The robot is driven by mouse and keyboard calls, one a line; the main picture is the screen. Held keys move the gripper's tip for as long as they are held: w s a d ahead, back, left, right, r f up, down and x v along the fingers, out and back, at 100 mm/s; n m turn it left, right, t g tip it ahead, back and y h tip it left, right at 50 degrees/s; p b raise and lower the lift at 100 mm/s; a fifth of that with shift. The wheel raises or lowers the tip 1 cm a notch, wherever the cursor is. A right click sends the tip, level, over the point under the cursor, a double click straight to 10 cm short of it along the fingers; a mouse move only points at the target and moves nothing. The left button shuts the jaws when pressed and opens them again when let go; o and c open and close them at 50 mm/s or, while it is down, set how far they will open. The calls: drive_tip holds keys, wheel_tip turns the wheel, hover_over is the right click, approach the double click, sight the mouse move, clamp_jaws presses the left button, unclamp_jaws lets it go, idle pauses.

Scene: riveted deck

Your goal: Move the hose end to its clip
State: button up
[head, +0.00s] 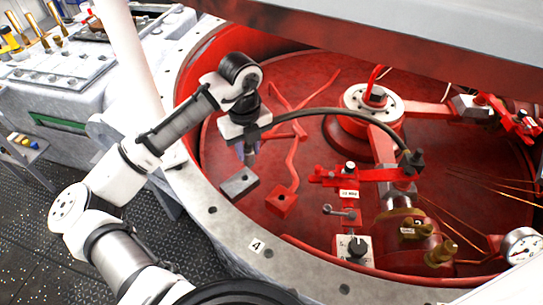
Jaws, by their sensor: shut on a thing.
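My gripper (247,154) points down over the red deck, at the end of my white and black arm. It is shut on the end of a black hose, though the fingers and the held end are small and partly hidden. I cannot tell which of these, if either, is the clip.
A pale riveted rim (229,231) marked 4 rings the deck. Right of the blocks stand a switch box (354,248), a red valve bracket (350,176), brass fittings (405,232) and a gauge (521,246). A red hub (372,103) stands behind; a beam (400,45) crosses above.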

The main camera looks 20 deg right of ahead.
drive_tip(key=shift+w+a+f+b, duration=0.2)
drive_tip(key=shift+a+f+b, duration=0.05)
drive_tip(key=shift+f+b, duration=0.55)
drive_tip(key=shift+w+a+f+b, duration=0.2)
drive_tip(key=shift+f+b, duration=0.4)
drive_tip(key=shift+f, duration=0.25)
drive_tip(key=shift+w+a+f+b, duration=0.2)
drive_tip(key=shift+a+f+b, duration=0.05)
drive_tip(key=shift+f+b, duration=0.55)
drive_tip(key=shift+f+b, duration=0.75)
drive_tip(key=shift+f, duration=0.7)
drive_tip(key=o, duration=1.1)
wheel_tip(320, 180, up, 14)
drive_tip(key=shift+f+b, duration=0.1)
drive_tip(key=shift+b, duration=0.25)
